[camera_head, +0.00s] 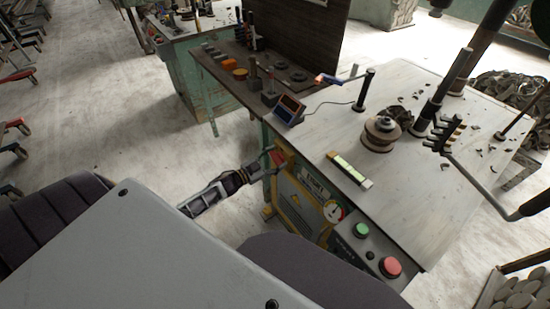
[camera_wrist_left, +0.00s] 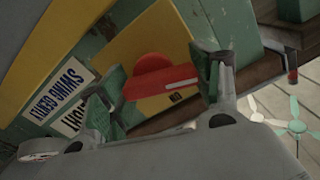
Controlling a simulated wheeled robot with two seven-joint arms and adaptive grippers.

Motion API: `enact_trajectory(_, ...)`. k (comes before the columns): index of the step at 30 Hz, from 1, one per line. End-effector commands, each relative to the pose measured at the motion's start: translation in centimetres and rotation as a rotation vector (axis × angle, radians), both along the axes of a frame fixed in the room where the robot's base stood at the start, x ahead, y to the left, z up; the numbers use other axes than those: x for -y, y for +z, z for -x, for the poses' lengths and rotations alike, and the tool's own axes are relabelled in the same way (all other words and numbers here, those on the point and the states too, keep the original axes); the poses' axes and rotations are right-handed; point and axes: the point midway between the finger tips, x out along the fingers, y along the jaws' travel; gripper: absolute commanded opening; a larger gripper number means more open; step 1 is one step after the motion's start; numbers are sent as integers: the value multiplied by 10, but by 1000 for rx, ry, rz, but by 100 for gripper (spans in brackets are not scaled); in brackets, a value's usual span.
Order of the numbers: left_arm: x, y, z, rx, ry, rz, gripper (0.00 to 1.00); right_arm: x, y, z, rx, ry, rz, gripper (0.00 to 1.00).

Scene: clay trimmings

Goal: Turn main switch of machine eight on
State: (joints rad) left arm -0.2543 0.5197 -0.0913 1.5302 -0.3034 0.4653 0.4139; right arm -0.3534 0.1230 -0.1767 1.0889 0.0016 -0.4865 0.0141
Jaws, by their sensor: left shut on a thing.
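The main switch (camera_wrist_left: 152,87) is a red rotary handle on a yellow plate (camera_wrist_left: 136,44). It has a raised round part and a long bar with a pale stripe, lying nearly level in the left wrist view. In the head view the red switch (camera_head: 278,158) shows small at the machine's left front corner. My left gripper (camera_head: 266,168) reaches it from the left. In the left wrist view my left gripper (camera_wrist_left: 158,90) has a green-padded finger at each end of the bar and is shut on the handle. My right gripper is not in view.
Open floor (camera_head: 110,120) lies left.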

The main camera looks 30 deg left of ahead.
Motion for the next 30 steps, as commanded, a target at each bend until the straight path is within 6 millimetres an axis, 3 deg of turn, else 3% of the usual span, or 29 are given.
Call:
enact_trajectory(12, 1, 2, 1, 133, 0, -321, 40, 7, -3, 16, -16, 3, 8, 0)
enact_trajectory(30, 5, 1, 2, 335, 0, -813, 40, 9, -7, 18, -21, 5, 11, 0)
